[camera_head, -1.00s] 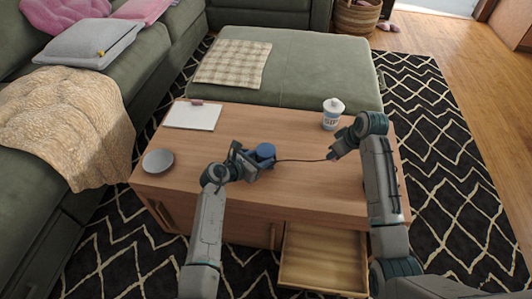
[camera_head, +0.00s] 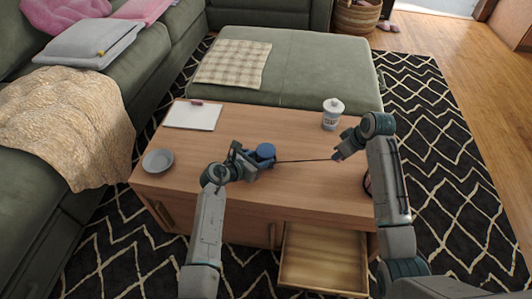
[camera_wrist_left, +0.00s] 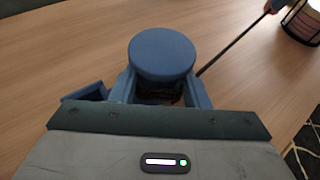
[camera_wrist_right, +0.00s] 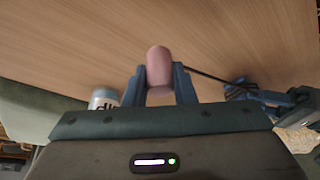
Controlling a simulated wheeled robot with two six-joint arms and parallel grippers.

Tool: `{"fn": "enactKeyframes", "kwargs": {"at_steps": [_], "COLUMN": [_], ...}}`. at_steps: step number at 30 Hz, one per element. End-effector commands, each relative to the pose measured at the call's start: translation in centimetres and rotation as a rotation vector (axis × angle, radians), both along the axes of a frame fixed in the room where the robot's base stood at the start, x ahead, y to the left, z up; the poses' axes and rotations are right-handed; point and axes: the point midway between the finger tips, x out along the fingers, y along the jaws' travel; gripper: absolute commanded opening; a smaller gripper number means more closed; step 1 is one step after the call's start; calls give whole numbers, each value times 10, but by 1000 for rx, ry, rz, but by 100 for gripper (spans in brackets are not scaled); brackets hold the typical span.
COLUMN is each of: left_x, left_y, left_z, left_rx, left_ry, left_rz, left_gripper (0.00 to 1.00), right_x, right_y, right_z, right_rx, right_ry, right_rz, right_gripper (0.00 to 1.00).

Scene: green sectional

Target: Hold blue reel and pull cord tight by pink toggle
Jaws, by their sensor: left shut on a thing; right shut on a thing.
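The blue reel (camera_head: 265,151) stands on the wooden table. My left gripper (camera_head: 247,164) is shut on it; in the left wrist view the reel's round top (camera_wrist_left: 162,54) sits between the fingers. A dark cord (camera_head: 305,160) runs from the reel to the right in a straight line, above the table. My right gripper (camera_head: 340,156) is shut on the pink toggle, which shows between its fingers in the right wrist view (camera_wrist_right: 159,69). In the head view the toggle is hidden by the gripper.
A white lidded jar (camera_head: 332,114) stands behind my right gripper. A grey bowl (camera_head: 158,161) and a white notepad (camera_head: 193,116) with a red item lie on the left of the table. A drawer (camera_head: 322,262) stands open at the front.

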Motion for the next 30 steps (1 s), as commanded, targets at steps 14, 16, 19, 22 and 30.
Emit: {"fn": "enactKeyframes", "kwargs": {"at_steps": [14,16,19,22,30], "left_x": [0,0,0,0,0], "left_y": [0,0,0,0,0], "left_z": [0,0,0,0,0], "left_rx": [1,1,0,0,0], "left_ry": [-1,-1,0,0,0], "left_rz": [1,1,0,0,0], "left_gripper": [18,18,18,18,18], "right_x": [0,0,0,1,3], "right_y": [0,0,1,4,17], "right_z": [0,0,0,0,0], "right_rx": [-1,-1,0,0,1], "right_ry": [0,-1,0,0,0], "right_rz": [0,0,0,0,0], "right_gripper": [0,0,0,0,0]}}
